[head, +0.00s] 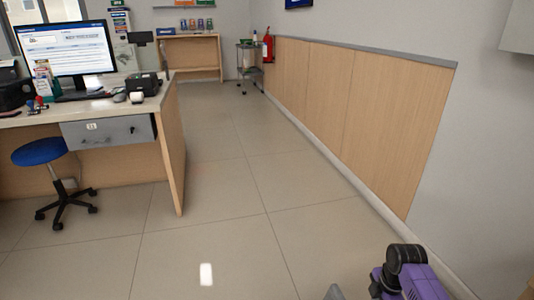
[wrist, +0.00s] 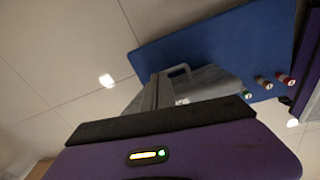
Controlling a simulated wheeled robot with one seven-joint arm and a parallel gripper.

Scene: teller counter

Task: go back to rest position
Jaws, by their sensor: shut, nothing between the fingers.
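My gripper (wrist: 165,92) shows in the wrist view as grey fingers beyond a dark bar and a purple housing with a small lit indicator. It is shut and empty. In the head view a purple and black part of my arm shows at the bottom right, near the wall; the gripper cannot be made out clearly there. A blue panel with several small knobs lies behind the fingers in the wrist view; I cannot tell for sure what it belongs to.
A teller desk (head: 172,150) with a monitor (head: 70,50) stands at the left, a blue stool (head: 40,151) in front. A wood-panelled wall (head: 340,105) runs along the right. A small cart (head: 249,70) and red extinguisher (head: 268,46) are far back. The tiled floor (head: 225,175) between is clear.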

